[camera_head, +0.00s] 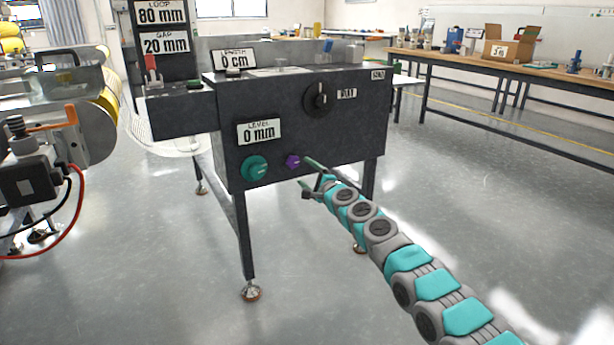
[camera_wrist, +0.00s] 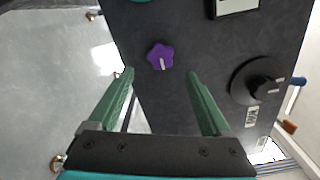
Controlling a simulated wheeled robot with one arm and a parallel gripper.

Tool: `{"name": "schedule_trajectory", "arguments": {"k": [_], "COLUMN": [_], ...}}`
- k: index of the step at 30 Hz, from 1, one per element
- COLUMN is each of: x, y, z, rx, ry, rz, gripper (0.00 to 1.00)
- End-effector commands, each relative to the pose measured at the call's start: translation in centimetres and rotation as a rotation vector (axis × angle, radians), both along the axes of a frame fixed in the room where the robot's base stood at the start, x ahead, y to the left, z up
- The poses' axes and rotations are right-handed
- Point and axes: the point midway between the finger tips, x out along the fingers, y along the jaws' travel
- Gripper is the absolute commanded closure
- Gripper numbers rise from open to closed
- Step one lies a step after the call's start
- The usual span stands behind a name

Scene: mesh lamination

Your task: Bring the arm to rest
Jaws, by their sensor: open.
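My teal and grey arm reaches in from the lower right of the head view. My gripper (camera_head: 307,178) is in front of the dark machine box (camera_head: 290,130). In the wrist view, my gripper (camera_wrist: 161,75) has its two green fingers spread apart with nothing between them. A purple star-shaped knob (camera_wrist: 160,57) on the panel lies just beyond the fingertips, between them in the picture; I see a gap around it. The purple knob also shows in the head view (camera_head: 293,162), left of the fingertips.
A teal knob (camera_head: 255,168) sits left of the purple one, under a "LEVEL 0 mm" sign (camera_head: 259,132). A black dial (camera_head: 319,98) is at the upper right of the panel. A workbench (camera_head: 480,66) stands at the back right. The floor (camera_head: 480,190) on the right is clear.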

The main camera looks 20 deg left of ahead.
Motion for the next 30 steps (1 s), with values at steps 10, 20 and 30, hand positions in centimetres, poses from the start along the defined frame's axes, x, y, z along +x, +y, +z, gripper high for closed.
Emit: {"name": "schedule_trajectory", "arguments": {"k": [10,20,30], "x": [0.0,1.3,4.2], "y": [0.0,-1.8,-13.1], "z": [0.0,-4.1,-8.6], "rx": [0.000,-0.261,-0.825], "ry": [0.000,-0.057,-0.111], "rz": [0.000,0.004,-0.010], "gripper": [0.18,0.18,0.18]}}
